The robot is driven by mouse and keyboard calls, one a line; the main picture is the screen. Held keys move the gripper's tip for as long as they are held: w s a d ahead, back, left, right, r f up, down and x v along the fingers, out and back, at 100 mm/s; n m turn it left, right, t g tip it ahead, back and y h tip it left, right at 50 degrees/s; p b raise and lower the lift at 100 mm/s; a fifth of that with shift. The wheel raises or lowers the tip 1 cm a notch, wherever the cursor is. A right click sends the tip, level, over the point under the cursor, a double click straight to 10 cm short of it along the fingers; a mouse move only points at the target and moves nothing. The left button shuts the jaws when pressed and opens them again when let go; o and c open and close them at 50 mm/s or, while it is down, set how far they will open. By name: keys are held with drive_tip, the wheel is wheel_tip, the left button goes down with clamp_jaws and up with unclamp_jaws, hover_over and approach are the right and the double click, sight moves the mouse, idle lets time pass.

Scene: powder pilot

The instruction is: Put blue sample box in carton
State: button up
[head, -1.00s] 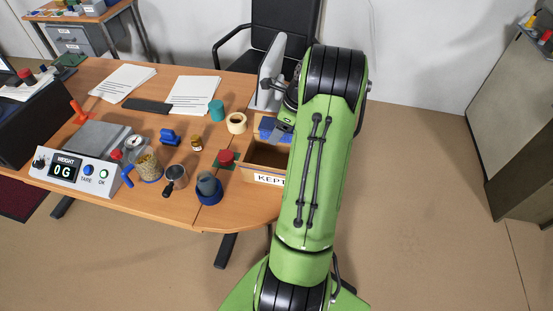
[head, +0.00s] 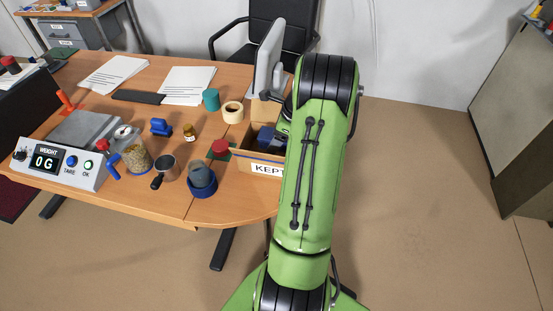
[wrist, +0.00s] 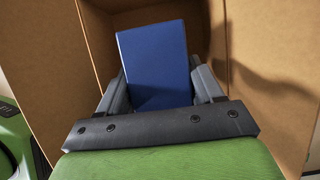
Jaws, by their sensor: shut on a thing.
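The blue sample box (wrist: 155,62) is between the two fingers of my gripper (wrist: 160,90) in the wrist view, and the gripper is shut on it. Brown carton walls (wrist: 265,60) surround the box and the fingers on several sides. In the head view the carton (head: 246,162), with a "KEPT" label on its front, stands at the right end of the desk. The blue box (head: 265,137) shows dark blue inside the carton's opening. My green arm hides the carton's right part and most of the gripper. Whether the box touches the carton floor cannot be told.
Left of the carton are a red button (head: 221,147), a blue holder with a grey cup (head: 201,181), a tape roll (head: 232,112) and a teal cylinder (head: 211,99). A monitor (head: 268,60) stands behind the carton. The scale (head: 60,160) reads 0 G.

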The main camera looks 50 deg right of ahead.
wheel_tip(320, 180, down, 7)
drive_tip(key=shift+r+b, duration=0.15)
drive_tip(key=shift+b, duration=0.95)
drive_tip(key=shift+r, duration=0.15)
drive_tip(key=o, duration=1.2)
